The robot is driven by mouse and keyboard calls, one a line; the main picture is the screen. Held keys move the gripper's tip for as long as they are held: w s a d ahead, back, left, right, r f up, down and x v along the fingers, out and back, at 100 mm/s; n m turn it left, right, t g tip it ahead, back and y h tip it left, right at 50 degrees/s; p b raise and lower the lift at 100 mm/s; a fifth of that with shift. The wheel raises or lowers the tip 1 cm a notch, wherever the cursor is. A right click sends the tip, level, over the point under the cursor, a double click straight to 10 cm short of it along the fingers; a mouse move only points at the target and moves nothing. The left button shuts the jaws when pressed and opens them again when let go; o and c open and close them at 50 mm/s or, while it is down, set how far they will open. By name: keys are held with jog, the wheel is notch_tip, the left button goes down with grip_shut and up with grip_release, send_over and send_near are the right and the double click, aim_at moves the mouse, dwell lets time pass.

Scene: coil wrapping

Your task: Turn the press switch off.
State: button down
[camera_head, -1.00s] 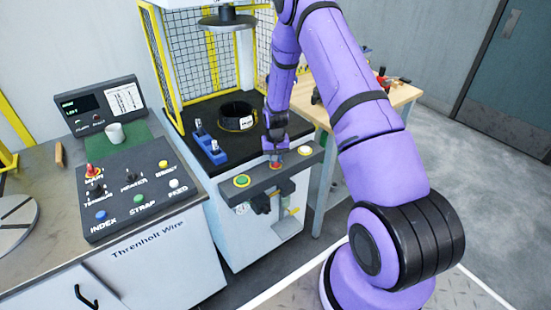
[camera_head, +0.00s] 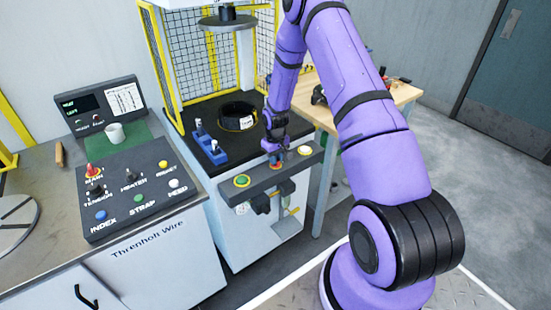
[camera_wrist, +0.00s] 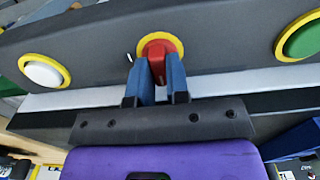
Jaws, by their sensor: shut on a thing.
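The press switch is a red knob on a yellow ring (camera_wrist: 148,41) in the middle of the press's dark front bar (camera_head: 258,184). In the wrist view my gripper (camera_wrist: 158,72) has its two blue fingers on either side of the red knob (camera_wrist: 157,62), closed on it. The bar looks tilted in the wrist view. A small white mark shows just left of the ring. In the head view my gripper (camera_head: 275,155) is at the switch and partly hides it.
On the bar, a green button (camera_head: 242,181) is left of the switch and a white button (camera_head: 305,151) is right. A black coil (camera_head: 237,116) and a blue block (camera_head: 208,149) sit on the press bed. A control console (camera_head: 133,197) stands at left, a wooden table (camera_head: 400,97) behind.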

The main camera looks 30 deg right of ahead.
jog(key=c, duration=1.1)
grip_release()
notch_tip(320, 180, up, 11)
